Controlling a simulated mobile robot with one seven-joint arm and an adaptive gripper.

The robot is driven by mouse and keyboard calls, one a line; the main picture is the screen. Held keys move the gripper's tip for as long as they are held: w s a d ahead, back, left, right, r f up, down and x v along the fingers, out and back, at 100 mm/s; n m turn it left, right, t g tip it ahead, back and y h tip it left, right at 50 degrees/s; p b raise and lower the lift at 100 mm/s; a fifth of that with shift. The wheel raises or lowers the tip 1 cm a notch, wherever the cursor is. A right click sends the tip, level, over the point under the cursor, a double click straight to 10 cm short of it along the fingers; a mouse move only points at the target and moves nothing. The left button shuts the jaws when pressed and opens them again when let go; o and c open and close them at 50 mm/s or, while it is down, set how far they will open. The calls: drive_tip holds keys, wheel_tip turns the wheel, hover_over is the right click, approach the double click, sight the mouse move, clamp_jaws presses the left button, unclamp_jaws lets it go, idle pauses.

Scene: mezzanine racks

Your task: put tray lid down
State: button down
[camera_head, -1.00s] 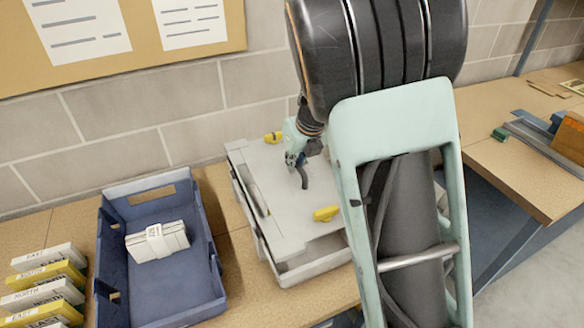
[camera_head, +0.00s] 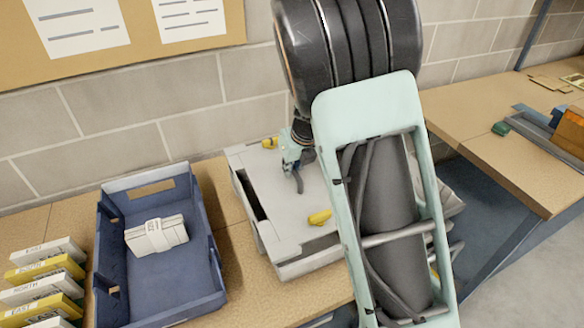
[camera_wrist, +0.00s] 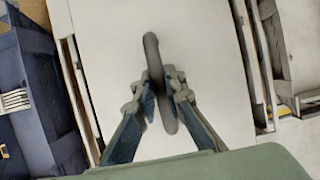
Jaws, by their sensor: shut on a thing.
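The tray lid (camera_head: 290,209) is a pale grey flat panel with yellow clips and a dark handle. It lies over a grey tray (camera_head: 300,266) on the bench, and a dark gap shows along its left side. In the wrist view the lid (camera_wrist: 115,60) fills the middle, with the dark curved handle (camera_wrist: 153,55) standing up from it. My gripper (camera_head: 297,172) is over the lid; in the wrist view its fingers (camera_wrist: 163,88) are shut on the handle. My arm hides the right part of the lid, and I cannot tell whether the lid touches the tray all round.
A blue crate (camera_head: 109,267) holding a banded white bundle (camera_head: 157,236) stands left of the tray. Several white and yellow labelled boxes (camera_head: 45,275) lie at far left. A block wall is close behind. Another bench (camera_head: 500,160) stands at right.

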drive_tip(key=shift+f, duration=0.25)
drive_tip(key=c, duration=2)
unclamp_jaws()
drive_tip(key=p+v, duration=0.2)
drive_tip(key=v, duration=1.1)
drive_tip(key=shift+a+r, duration=0.1)
